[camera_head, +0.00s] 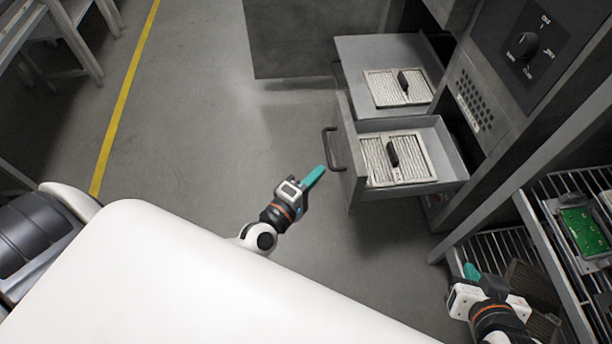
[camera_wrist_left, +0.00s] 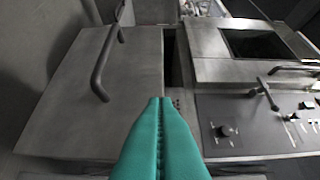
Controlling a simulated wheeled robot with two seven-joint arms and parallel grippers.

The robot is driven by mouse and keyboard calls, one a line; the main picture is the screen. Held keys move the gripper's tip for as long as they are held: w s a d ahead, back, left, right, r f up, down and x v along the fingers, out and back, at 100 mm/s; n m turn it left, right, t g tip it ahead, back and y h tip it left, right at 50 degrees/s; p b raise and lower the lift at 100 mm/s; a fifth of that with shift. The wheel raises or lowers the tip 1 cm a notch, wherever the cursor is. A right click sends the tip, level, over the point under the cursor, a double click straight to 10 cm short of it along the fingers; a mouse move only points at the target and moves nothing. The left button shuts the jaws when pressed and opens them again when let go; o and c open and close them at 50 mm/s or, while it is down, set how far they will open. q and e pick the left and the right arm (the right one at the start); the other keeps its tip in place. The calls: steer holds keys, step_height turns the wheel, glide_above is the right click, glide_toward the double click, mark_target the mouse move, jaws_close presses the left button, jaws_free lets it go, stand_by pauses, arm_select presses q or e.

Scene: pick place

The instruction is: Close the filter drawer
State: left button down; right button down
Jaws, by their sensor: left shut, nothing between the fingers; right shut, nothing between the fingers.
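Two grey drawers stand pulled out of the machine in the head view. The nearer drawer (camera_head: 453,150) holds a pleated filter (camera_head: 415,170) with a black grip. The farther drawer (camera_head: 378,47) holds a similar filter (camera_head: 385,90). The nearer drawer's dark bar handle (camera_head: 331,150) is on its front, at the left. My left gripper (camera_head: 315,176) is shut and empty, just left of that front and below the handle, seemingly apart from it. In the left wrist view its teal fingers (camera_wrist_left: 161,104) are together, and a bar handle (camera_wrist_left: 102,68) on a grey panel shows at left. My right gripper (camera_head: 470,270) is shut and empty at lower right.
A wire rack (camera_head: 530,205) with a green circuit board (camera_head: 582,232) stands at right, by my right gripper. The machine's control panel with a knob (camera_head: 522,46) is at upper right. Open floor (camera_head: 210,130) lies left of the drawers.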

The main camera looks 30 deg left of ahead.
mark_target(351, 153)
arm_select(q)
steer(key=w+d, duration=0.2)
steer(key=w, duration=0.1)
steer(key=w+d, duration=0.1)
steer(key=w, duration=0.1)
steer(key=shift+w+d, duration=0.25)
steer(key=shift+d, duration=0.25)
arm_select(e)
steer(key=shift+w+a+r+t, duration=0.2)
steer(key=shift+w+r+t, duration=0.15)
steer(key=shift+w+t, duration=0.1)
